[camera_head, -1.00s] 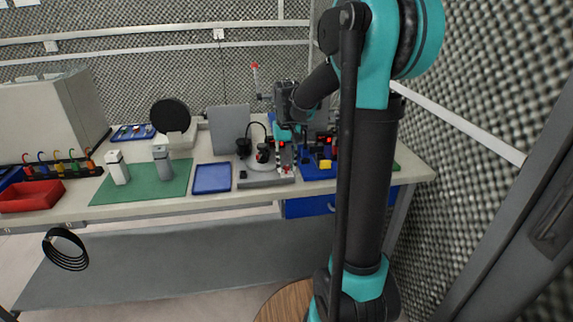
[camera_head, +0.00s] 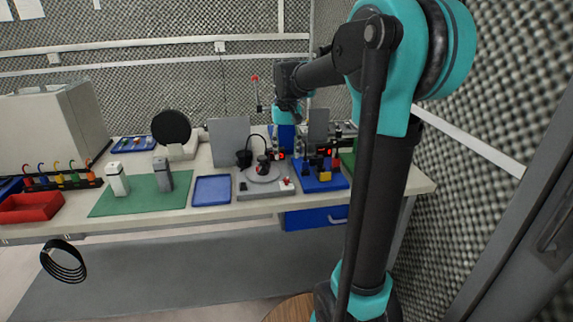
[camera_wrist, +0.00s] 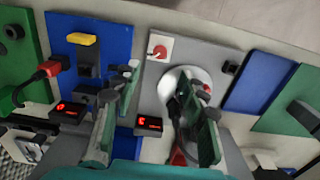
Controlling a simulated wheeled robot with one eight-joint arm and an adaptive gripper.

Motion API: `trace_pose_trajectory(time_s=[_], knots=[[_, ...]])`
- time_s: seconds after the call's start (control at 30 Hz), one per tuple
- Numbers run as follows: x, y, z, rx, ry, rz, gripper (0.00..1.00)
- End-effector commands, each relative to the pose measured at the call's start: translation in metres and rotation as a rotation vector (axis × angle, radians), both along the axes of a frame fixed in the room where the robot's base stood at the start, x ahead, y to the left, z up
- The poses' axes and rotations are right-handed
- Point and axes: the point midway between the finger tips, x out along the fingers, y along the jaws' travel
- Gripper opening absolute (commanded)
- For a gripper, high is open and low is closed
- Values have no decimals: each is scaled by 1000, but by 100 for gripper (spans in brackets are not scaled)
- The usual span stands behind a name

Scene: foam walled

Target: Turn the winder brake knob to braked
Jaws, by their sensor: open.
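The winder is a grey base (camera_head: 265,191) with a pale round disc, on the bench in the head view. Its base (camera_wrist: 158,97) and disc (camera_wrist: 199,74) also show in the wrist view. A red knob (camera_wrist: 159,51) on a small white square plate sits at a corner of that base; it also shows in the head view (camera_head: 286,182). I cannot tell which setting the knob points to. My gripper (camera_wrist: 164,76) is open and empty. Its fingers are spread above the winder, apart from the knob. The right finger hides part of the disc.
A blue board (camera_wrist: 104,41) with a yellow-topped block lies beside the winder. A red-lit display (camera_wrist: 148,124) is near the fingers. A blue tray (camera_head: 211,190) and a green mat (camera_head: 138,204) lie on the other side. A grey upright panel (camera_head: 229,142) stands behind.

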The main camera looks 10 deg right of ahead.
Motion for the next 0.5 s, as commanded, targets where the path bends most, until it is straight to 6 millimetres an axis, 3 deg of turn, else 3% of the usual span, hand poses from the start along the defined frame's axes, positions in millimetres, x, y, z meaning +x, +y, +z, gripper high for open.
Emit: trace_pose_trajectory(time_s=[0.2,0.5], knots=[[0,0,20,0,0,0,43],[0,0,22,0,0,0,43]])
